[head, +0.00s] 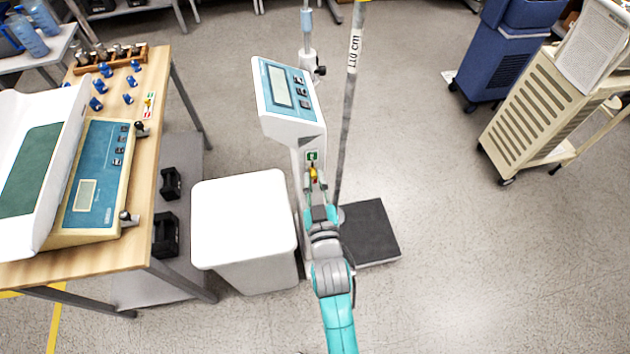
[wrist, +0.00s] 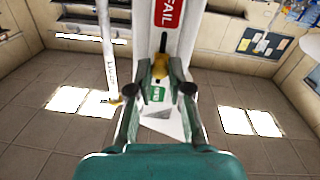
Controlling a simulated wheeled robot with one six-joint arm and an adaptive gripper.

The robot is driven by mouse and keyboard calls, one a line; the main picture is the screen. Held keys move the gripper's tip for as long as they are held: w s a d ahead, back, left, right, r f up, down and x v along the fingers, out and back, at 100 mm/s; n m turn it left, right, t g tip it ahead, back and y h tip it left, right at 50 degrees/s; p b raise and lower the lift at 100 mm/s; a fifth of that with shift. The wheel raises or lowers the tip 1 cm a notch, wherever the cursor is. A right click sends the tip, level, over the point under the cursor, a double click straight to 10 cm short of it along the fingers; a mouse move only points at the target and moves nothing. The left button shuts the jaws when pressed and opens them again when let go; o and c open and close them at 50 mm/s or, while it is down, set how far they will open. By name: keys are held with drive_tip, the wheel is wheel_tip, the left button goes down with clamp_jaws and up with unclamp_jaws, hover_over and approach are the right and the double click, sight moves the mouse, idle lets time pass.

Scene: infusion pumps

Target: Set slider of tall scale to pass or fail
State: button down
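The tall scale (head: 290,95) stands in the middle of the head view, with a tilted white and blue display head on a white column. On the column, the small yellow slider (head: 313,172) sits just below a green label (head: 313,156). In the wrist view the slider (wrist: 160,66) lies between the red FAIL label (wrist: 169,12) and the green label (wrist: 156,94), nearer the green one. My gripper (wrist: 161,64) is open, its fingertips on either side of the slider. Whether they touch it I cannot tell.
A white bin (head: 243,215) stands left of the column. A wooden table (head: 150,190) with a baby scale (head: 95,185) is farther left. A grey pole (head: 348,105) and the dark platform (head: 375,228) are at the right. Floor beyond is clear up to a beige cart (head: 540,110).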

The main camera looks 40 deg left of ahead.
drive_tip(key=shift+f, duration=1.95)
drive_tip(key=c, duration=1.1)
unclamp_jaws()
drive_tip(key=v, duration=1.2)
drive_tip(key=shift+r, duration=0.1)
